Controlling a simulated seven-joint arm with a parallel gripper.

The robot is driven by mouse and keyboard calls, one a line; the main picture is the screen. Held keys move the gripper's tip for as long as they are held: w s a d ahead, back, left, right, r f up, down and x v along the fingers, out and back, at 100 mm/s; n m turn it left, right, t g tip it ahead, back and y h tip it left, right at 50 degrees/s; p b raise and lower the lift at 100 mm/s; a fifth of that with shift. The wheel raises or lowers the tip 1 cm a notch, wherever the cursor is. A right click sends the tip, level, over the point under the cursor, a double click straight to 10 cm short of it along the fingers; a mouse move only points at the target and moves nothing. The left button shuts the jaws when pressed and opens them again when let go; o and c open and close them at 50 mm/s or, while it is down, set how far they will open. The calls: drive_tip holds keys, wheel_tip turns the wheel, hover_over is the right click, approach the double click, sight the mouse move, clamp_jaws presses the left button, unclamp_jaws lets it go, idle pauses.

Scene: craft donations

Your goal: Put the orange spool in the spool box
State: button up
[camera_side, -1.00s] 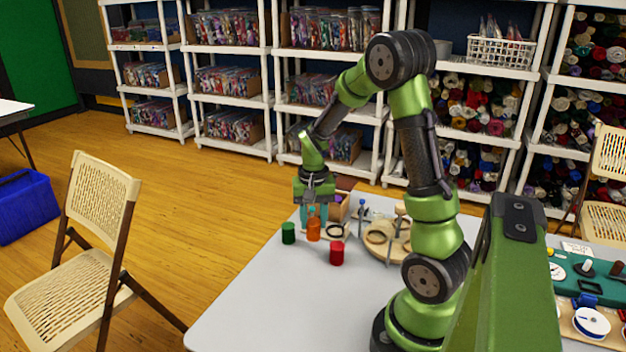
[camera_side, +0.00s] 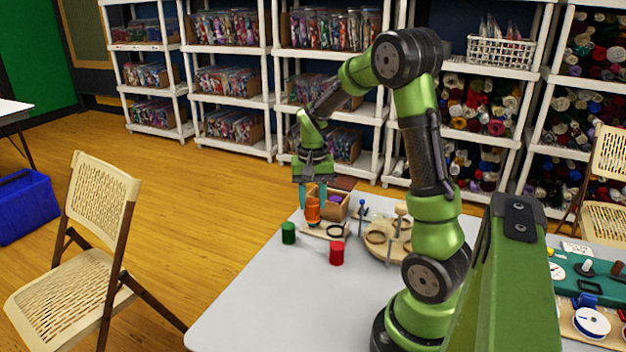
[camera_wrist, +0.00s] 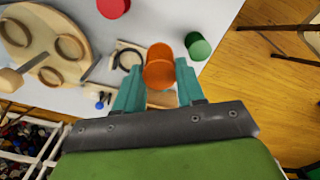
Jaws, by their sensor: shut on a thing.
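The orange spool (camera_side: 312,214) is between the teal fingers of my gripper (camera_side: 312,203), which is shut on it and holds it a little above the table. In the wrist view the orange spool (camera_wrist: 160,70) shows upper centre between the fingertips. A small open wooden box (camera_side: 341,210) stands just behind and to the right of the held spool in the side view, with something purple inside; I take it as the spool box. It is partly hidden by the gripper, and in the wrist view mostly hidden behind it.
A green spool (camera_side: 288,233) and a red spool (camera_side: 336,253) stand on the grey table (camera_side: 262,300) in front. A wooden piece with a black ring (camera_side: 335,231) lies close by. A round wooden holder with rings (camera_side: 378,239) is to the right. The table's front is clear.

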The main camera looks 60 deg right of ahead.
drive_tip(key=w+d, duration=0.2)
drive_tip(key=d, duration=0.5)
drive_tip(key=w+d, duration=0.3)
drive_tip(key=d, duration=0.5)
drive_tip(key=shift+f, duration=0.45)
drive_tip(key=shift+f, duration=0.2)
drive_tip(key=shift+f, duration=1.85)
drive_tip(key=shift+f, duration=0.1)
drive_tip(key=o, duration=0.9)
